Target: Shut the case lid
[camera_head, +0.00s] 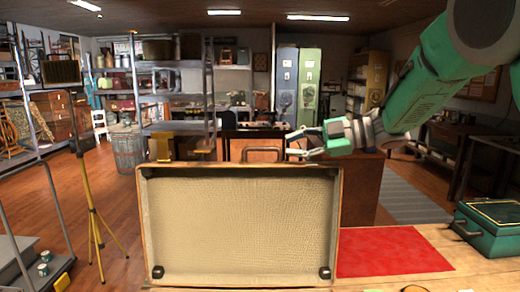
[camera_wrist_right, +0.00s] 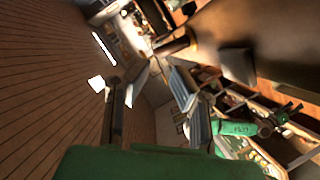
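The case lid (camera_head: 240,225) stands upright and open in the head view, its beige lining facing me and a handle (camera_head: 263,150) at its top edge. The case's lower part is mostly out of view below. My right gripper (camera_head: 300,144) is at the lid's top edge, just right of the handle, with its fingers pointing left and spread apart. Whether it touches the lid cannot be told. In the wrist view the right gripper (camera_wrist_right: 153,85) shows its fingers apart with nothing between them. My left gripper is not in view.
A red mat (camera_head: 388,251) lies on the table right of the case. A green box (camera_head: 490,227) with a handle sits at the far right. A yellow tripod (camera_head: 93,210) stands left on the floor. Shelves (camera_head: 180,95) and lockers (camera_head: 298,85) are at the back.

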